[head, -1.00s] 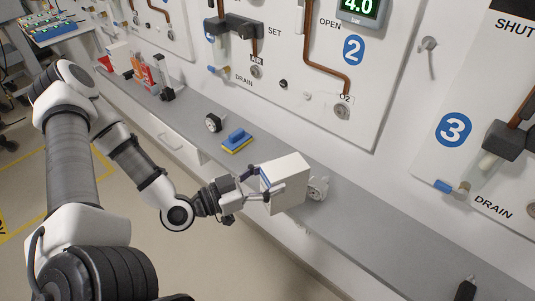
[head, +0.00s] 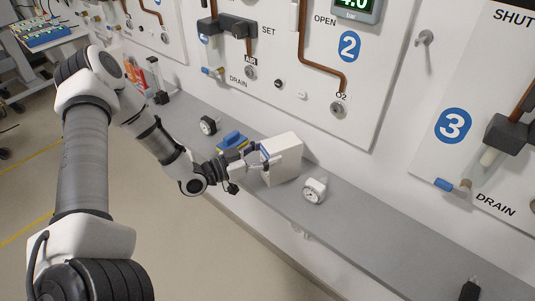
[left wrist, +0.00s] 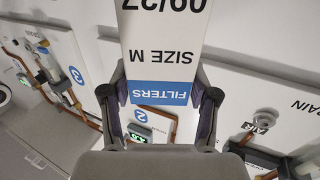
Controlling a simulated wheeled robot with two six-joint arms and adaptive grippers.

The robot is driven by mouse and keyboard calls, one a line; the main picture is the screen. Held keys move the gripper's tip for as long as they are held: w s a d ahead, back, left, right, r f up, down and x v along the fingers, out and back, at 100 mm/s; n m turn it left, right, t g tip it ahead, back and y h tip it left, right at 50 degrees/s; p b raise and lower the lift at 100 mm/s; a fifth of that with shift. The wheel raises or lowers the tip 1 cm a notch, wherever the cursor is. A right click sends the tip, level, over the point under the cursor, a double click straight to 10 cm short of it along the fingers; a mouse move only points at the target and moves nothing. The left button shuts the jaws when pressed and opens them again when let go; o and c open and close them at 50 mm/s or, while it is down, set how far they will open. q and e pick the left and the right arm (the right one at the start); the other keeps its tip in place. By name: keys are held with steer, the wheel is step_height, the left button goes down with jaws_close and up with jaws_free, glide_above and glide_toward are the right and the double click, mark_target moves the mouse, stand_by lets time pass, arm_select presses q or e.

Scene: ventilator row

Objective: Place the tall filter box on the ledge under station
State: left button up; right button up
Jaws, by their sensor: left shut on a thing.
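The tall filter box (head: 284,157) is white with a blue band. My left gripper (head: 263,162) is shut on it, with the fingers on either side. In the head view the box is upright at the ledge (head: 385,228), below the station 2 panel (head: 349,46); I cannot tell whether its base touches the ledge. In the left wrist view the box (left wrist: 163,50) shows the words "FILTERS" and "SIZE M" upside down between the fingers (left wrist: 160,105). My right gripper is not in view.
A white gauge fitting (head: 314,191) stands just right of the box. A blue and yellow sponge (head: 232,141) and a small black and white round item (head: 209,125) lie to the left. The ledge is clear from the gauge to a black item (head: 470,289).

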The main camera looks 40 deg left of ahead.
arm_select(q)
steer(key=shift+s, duration=0.15)
steer(key=o, duration=1.3)
steer(key=shift+f, duration=0.1)
